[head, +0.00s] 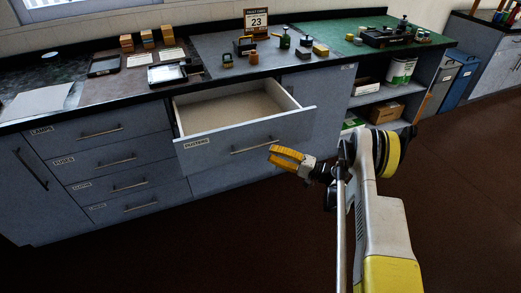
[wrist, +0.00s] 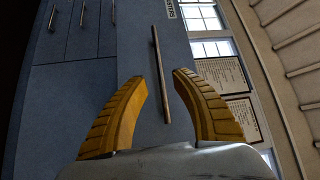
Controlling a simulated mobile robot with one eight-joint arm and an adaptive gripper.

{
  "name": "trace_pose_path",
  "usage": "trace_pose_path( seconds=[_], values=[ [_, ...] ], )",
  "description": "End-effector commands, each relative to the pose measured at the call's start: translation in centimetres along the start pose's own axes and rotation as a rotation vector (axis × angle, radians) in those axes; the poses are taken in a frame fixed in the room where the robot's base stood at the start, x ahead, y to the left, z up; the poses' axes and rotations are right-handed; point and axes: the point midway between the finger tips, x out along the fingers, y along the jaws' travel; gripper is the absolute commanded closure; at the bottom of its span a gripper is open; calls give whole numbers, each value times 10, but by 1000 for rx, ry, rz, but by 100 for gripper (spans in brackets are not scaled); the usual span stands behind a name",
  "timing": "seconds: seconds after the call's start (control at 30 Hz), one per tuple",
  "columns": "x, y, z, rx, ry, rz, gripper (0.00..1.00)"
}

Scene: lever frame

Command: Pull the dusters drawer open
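The dusters drawer (head: 246,137) stands pulled out of the cabinet in the head view, its pale inside (head: 235,110) showing and looking empty. Its label (head: 196,143) is on the left of the front. Its bar handle (head: 252,147) runs along the front and also shows in the wrist view (wrist: 158,70). My gripper (head: 271,154), with yellow fingers, is near the right end of the handle. In the wrist view my gripper (wrist: 160,76) is open, with the handle lying between the fingers in the picture. I cannot tell the depth gap; no contact is visible.
More closed drawers (head: 108,160) are at the left. The counter (head: 205,50) above carries stamps, boxes and a calendar sign (head: 257,21). Open shelves (head: 385,95) and bins (head: 462,82) stand at the right. The brown floor (head: 230,240) in front is clear.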

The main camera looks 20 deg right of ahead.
Motion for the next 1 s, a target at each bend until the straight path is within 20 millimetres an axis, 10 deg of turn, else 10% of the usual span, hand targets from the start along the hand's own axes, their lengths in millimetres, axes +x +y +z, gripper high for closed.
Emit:
trace_pose_path(
  seconds=[0.33, 1.0],
  values=[
    [-45, 0, 0, 1, 0, 0, 68],
    [-26, -21, -8, 1, -14, 71, 68]
  ],
)
